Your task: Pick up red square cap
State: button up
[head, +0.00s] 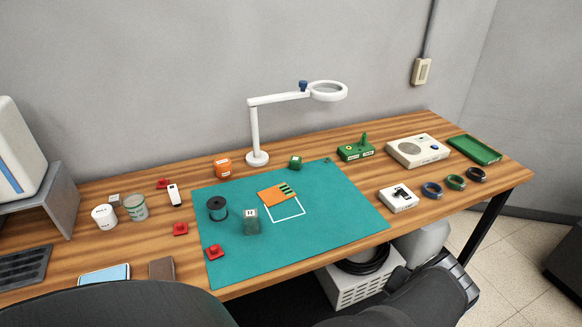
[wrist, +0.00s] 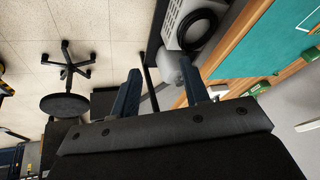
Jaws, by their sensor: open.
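Three small red pieces show in the head view. One red piece (head: 213,252) lies on the teal mat (head: 310,235) near its front left corner. Another red piece (head: 180,229) lies on the wood just left of the mat. A third red piece (head: 163,183) lies farther back, beside a white and black item. They are too small to tell surely which is the square cap. My gripper (wrist: 158,66) shows in the wrist view, open and empty, its two dark blue fingers apart. It points past the table's edge toward the floor, away from the red pieces.
A dark spool (head: 217,209), a labelled grey-green block (head: 251,220) and an orange board (head: 278,195) stand or lie on the mat. A white lamp (head: 256,135) rises behind it. A white cup (head: 104,216) and a tin (head: 135,207) are at left. The mat's front right is clear.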

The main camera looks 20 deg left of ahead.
jog(key=w+a+r+n+g+y, duration=0.15)
jog(key=w+a+n, duration=0.35)
jog(key=a, duration=0.5)
jog(key=w+a+r+n+g+y, duration=0.1)
jog(key=w+a+r+n+g, duration=0.15)
jog(key=w+a, duration=0.6)
jog(key=s+a+r+n+h, duration=0.1)
jog(key=a+n, duration=0.1)
jog(key=a, duration=0.5)
jog(key=s+a+r+n, duration=0.2)
jog(key=a, duration=0.6)
jog(key=n+h, duration=0.2)
jog(key=n, duration=0.1)
send_over(213, 247)
jog(key=shift+g, duration=0.4)
notch_tip(213, 247, down, 10)
jog(key=shift+w+a+f, duration=0.1)
jog(key=shift+w, duration=0.05)
jog(key=shift+s+f, duration=0.2)
jog(key=shift+f, duration=2.45)
grip_shut()
